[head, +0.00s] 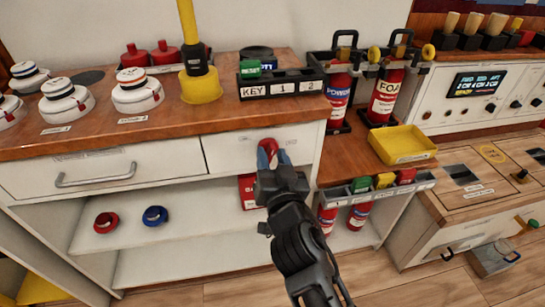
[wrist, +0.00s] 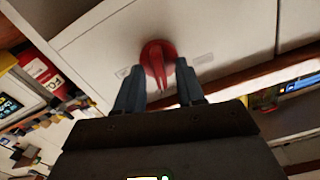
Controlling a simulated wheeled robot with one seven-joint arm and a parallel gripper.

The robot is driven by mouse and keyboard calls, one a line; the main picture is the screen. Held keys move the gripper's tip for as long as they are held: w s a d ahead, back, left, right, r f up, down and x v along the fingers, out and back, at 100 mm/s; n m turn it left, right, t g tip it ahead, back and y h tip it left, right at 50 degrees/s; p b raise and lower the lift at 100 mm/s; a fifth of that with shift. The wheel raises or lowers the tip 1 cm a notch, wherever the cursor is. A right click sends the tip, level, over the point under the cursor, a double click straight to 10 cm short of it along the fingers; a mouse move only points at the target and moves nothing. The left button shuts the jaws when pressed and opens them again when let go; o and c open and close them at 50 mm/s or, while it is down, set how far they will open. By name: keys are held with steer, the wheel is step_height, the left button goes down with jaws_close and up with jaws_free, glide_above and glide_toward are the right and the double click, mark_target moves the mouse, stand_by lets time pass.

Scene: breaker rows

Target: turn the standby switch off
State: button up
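A red rotary switch (head: 268,146) with a raised handle is set in the white front panel (head: 305,136) below the wooden counter. It also shows in the wrist view (wrist: 158,60), where its handle points down toward my gripper. Small labels flank it, too blurred to read, so I cannot confirm it is the standby switch. My gripper (head: 274,158) is open in front of the switch. In the wrist view my gripper (wrist: 159,78) has one finger on each side of the handle, with gaps showing. The lower part of the switch is partly hidden by my gripper in the head view.
A drawer with a metal handle (head: 95,175) is left of the switch. The counter holds white round devices (head: 138,92) and a key rack (head: 283,83). Red extinguishers (head: 385,95) and a yellow tray (head: 402,145) stand right. Red (head: 106,222) and blue (head: 155,215) rings lie on the shelf.

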steer(key=shift+c, duration=0.4)
jaws_close()
steer(key=shift+n+b, duration=0.65)
steer(key=shift+n, duration=0.95)
steer(key=shift+o, duration=0.4)
jaws_free()
steer(key=v, duration=0.8)
